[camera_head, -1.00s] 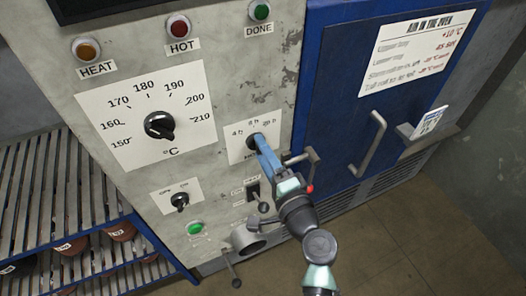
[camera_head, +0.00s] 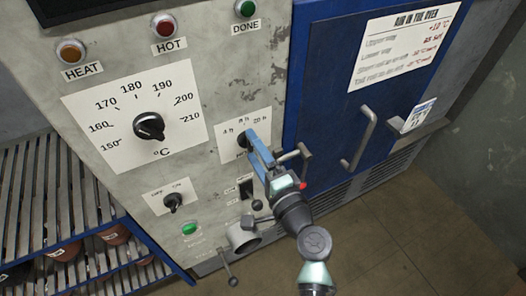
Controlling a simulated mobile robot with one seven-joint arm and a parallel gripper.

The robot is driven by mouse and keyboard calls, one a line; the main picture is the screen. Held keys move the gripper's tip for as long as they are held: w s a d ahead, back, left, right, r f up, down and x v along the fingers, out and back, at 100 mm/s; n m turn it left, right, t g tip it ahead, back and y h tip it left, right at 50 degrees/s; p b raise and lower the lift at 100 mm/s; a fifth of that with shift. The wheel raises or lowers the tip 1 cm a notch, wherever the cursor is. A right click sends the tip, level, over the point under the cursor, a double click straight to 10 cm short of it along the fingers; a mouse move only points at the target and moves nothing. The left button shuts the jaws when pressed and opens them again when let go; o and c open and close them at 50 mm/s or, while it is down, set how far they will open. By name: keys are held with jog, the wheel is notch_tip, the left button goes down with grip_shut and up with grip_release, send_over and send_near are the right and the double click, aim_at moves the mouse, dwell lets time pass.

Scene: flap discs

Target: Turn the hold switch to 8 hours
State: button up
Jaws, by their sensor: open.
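The hold switch (camera_head: 242,139) is a small black knob on a white plate (camera_head: 227,127) on the grey panel. Its marks read about 4 h, 8 h and 20 h along the top edge; the print is small and the lower label is partly covered. My gripper (camera_head: 252,145) has blue fingers that reach up to the knob from the lower right. The fingers are open, with their tips at or beside the knob; I cannot tell whether they touch it. The fingers hide part of the knob, so its pointer direction cannot be made out.
A larger temperature dial (camera_head: 149,126) is on the left. A smaller off/on switch (camera_head: 173,201), a green button (camera_head: 189,228) and a black toggle (camera_head: 246,191) sit below. The blue oven door (camera_head: 335,90) with its handle (camera_head: 362,138) is on the right. Shelves with discs stand lower left.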

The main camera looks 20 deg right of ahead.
jog(key=s+b, duration=0.4)
jog(key=s, duration=0.8)
jog(key=shift+s+d, duration=0.2)
jog(key=shift+s, duration=0.2)
